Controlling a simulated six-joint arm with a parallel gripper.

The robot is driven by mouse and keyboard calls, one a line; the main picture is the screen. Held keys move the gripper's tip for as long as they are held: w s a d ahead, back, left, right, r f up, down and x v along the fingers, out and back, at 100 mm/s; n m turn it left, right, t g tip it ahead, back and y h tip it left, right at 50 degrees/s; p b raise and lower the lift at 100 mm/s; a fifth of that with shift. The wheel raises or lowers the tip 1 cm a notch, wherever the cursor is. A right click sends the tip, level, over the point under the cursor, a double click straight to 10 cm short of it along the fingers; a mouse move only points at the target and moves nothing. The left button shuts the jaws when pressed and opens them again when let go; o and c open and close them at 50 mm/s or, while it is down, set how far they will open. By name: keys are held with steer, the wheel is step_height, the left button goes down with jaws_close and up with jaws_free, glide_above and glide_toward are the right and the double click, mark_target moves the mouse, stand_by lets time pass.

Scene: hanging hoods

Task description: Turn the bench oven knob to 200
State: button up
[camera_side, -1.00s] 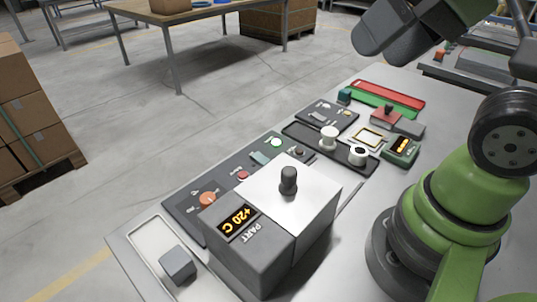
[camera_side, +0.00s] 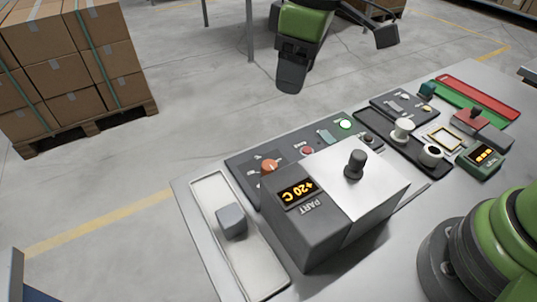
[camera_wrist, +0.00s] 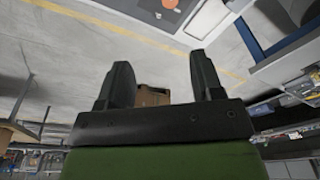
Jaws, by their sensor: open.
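An orange knob (camera_side: 270,166) stands on a dark control panel (camera_side: 240,163) behind the grey oven box in the side view. The printed marks around it are too small to read. In the wrist view the orange knob (camera_wrist: 169,3) shows at the top edge, beyond the fingers. My gripper (camera_wrist: 160,58) is open with nothing between its fingers. In the side view it (camera_side: 291,76) hangs above and apart from the panel.
A pale tray (camera_side: 262,283) with a grey block (camera_side: 231,221) lies left of the oven box. A black strip (camera_side: 382,130) with white pieces and a red-and-green tray (camera_side: 475,100) lie to the right. Stacked cartons (camera_side: 80,60) stand on the floor at left.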

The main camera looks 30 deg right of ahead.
mark_target(269, 164)
steer(key=a+f+n, duration=0.1)
steer(key=f, duration=0.5)
steer(key=a+f+n+g, duration=0.1)
steer(key=f, duration=0.6)
steer(key=w+a+f+n, duration=0.1)
steer(key=a+f, duration=0.1)
steer(key=f, duration=0.4)
steer(key=shift+w+f+h, duration=0.1)
steer(key=shift+f+h, duration=0.05)
steer(key=shift+h, duration=0.25)
steer(key=shift+c, duration=0.3)
steer(key=c, duration=0.9)
steer(key=shift+o, duration=0.2)
steer(key=m, duration=0.3)
steer(key=shift+d+m, duration=0.1)
steer(key=shift+m, duration=1.8)
